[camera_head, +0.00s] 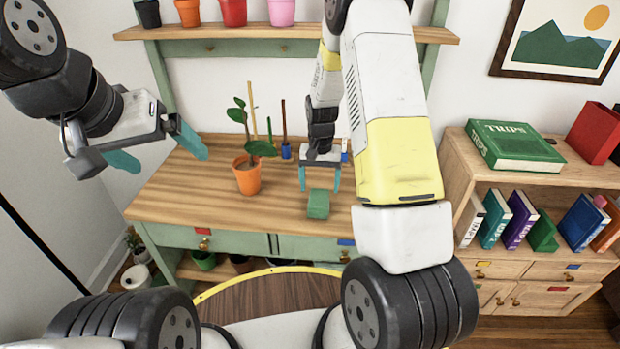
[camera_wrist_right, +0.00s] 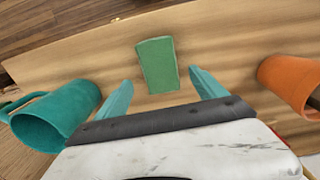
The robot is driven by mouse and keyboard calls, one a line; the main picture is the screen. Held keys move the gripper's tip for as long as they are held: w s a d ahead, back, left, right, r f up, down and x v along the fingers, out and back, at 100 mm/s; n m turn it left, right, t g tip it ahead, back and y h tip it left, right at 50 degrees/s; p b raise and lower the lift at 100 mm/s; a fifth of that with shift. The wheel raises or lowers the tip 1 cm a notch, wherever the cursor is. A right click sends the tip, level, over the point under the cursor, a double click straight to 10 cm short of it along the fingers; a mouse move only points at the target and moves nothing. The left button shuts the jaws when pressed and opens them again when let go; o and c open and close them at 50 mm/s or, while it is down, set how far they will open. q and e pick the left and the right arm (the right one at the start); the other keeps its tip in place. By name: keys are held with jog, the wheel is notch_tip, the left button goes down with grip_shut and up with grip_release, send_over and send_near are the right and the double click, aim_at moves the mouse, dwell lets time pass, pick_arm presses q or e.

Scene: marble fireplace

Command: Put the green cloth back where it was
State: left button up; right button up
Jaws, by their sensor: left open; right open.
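An orange pot with a plant (camera_head: 247,176) stands left of the cloth. A teal mug-like container (camera_wrist_right: 55,115) and an orange pot (camera_wrist_right: 290,82) flank my right gripper in the wrist view. A shelf with several pots (camera_head: 232,12) hangs above. A bookcase (camera_head: 478,166) stands at right.

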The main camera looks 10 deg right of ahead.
notch_tip(320, 180, up, 6)
jog(key=f, duration=0.1)
notch_tip(320, 180, up, 17)
jog(key=n+t+y, duration=0.1)
jog(key=t, duration=0.2)
send_over(319, 196)
jog(key=s+a, duration=0.1)
jog(key=s, duration=0.7)
jog(key=s+r+n+t, duration=0.1)
jog(key=s+r, duration=0.3)
jog(key=s, duration=0.4)
jog(key=s+a+r+n+t+y, duration=0.1)
jog(key=s+r+t, duration=0.1)
jog(key=s+r, duration=0.3)
jog(key=s, duration=0.4)
jog(key=shift+a+r+n, duration=0.2)
jog(key=shift+r+n, duration=0.05)
jog(key=shift+n, duration=0.15)
